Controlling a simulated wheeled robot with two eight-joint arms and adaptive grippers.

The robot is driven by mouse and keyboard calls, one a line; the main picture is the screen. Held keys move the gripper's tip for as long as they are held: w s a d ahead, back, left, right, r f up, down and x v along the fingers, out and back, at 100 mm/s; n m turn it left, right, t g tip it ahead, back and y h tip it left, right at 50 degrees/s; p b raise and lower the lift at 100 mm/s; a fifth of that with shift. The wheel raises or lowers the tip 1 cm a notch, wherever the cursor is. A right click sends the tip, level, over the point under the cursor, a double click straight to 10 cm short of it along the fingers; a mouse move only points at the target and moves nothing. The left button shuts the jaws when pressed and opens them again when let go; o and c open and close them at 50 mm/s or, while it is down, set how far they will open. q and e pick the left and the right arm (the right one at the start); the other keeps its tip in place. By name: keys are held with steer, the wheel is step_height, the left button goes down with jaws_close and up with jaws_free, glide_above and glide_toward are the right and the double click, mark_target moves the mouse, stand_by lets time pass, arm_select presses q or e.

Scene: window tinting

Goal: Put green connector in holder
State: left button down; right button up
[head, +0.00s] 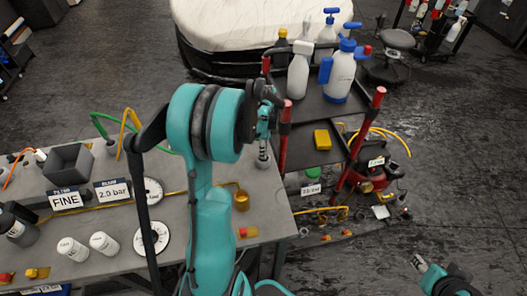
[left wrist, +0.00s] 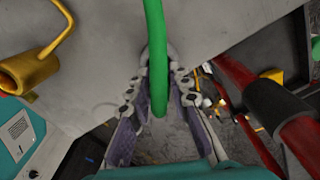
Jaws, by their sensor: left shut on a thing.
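My left gripper (head: 263,138) is above the right end of the grey workbench, partly hidden by my arm in the head view. In the left wrist view its fingers (left wrist: 160,68) are closed around the green connector (left wrist: 157,45), a bent green tube. A pale rounded grey piece shows behind the tube at the fingertips, near the bench edge; I cannot tell if it is the holder. A small grey cylinder (head: 262,160) shows just below the gripper in the head view. My right gripper (head: 420,264) is low at the right, far from the bench; its jaw state is unclear.
A yellow hooked fitting (left wrist: 20,70) is at the left in the wrist view. A trolley with red posts (head: 375,108) and spray bottles (head: 341,75) stands close right.

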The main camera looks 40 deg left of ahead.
arm_select(q)
steer(key=shift+f, duration=0.2)
steer(key=c, duration=1.4)
jaws_free()
